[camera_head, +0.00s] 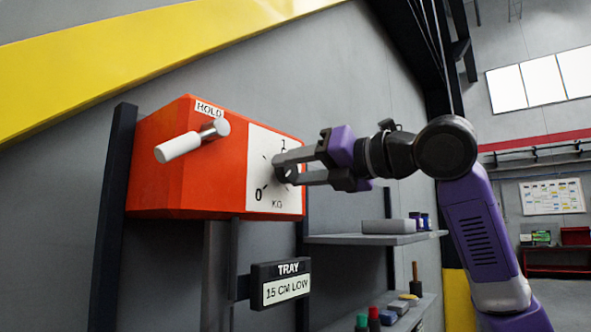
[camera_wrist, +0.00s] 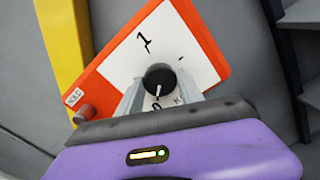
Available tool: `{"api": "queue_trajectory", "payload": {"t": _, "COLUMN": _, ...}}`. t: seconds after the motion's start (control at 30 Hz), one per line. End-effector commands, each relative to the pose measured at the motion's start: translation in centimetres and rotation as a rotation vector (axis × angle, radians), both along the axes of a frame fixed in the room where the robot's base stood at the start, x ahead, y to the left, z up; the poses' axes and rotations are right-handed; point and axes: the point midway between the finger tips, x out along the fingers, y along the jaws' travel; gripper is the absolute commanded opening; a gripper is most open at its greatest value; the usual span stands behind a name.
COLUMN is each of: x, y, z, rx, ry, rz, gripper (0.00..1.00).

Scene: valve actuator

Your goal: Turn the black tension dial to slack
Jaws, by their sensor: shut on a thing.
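A black dial (camera_head: 282,173) sits on the white face of an orange box (camera_head: 180,165); the dial also shows in the wrist view (camera_wrist: 160,77). The face reads 1, 0 and KG with tick marks. The dial's white pointer line points toward the 0 in the wrist view. My gripper (camera_head: 285,168) reaches in from the right and is shut on the dial, with one grey finger on each side, as the wrist view shows (camera_wrist: 160,84). The fingers partly hide the dial and the face in the head view. No slack marking is readable.
A white-handled lever (camera_head: 183,145) under a HOLD label juts from the box's left front. A TRAY, 15 CM LOW sign (camera_head: 282,285) hangs below. Shelves (camera_head: 375,238) with small items stand below my arm. A dark post (camera_head: 112,215) stands left of the box.

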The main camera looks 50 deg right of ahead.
Motion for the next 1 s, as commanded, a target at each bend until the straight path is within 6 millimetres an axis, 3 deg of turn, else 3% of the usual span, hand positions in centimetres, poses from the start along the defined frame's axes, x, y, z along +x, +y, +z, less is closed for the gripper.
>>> {"api": "queue_trajectory", "payload": {"t": 0.47, "x": 0.06, "y": 0.1, "z": -0.46, "rx": -0.012, "ry": 0.011, "rz": 0.002, "gripper": 0.03}}
{"api": "queue_trajectory", "payload": {"t": 0.5, "x": 0.07, "y": 0.1, "z": -0.46, "rx": -0.012, "ry": 0.011, "rz": 0.002, "gripper": 0.49}}
{"api": "queue_trajectory", "payload": {"t": 0.6, "x": 0.06, "y": 0.07, "z": -0.37, "rx": -0.012, "ry": 0.009, "rz": 0.002, "gripper": 0.65}}
{"api": "queue_trajectory", "payload": {"t": 1.0, "x": -0.7, "y": -0.05, "z": -0.22, "rx": -0.011, "ry": 0.001, "rz": 0.0, "gripper": 0.65}}
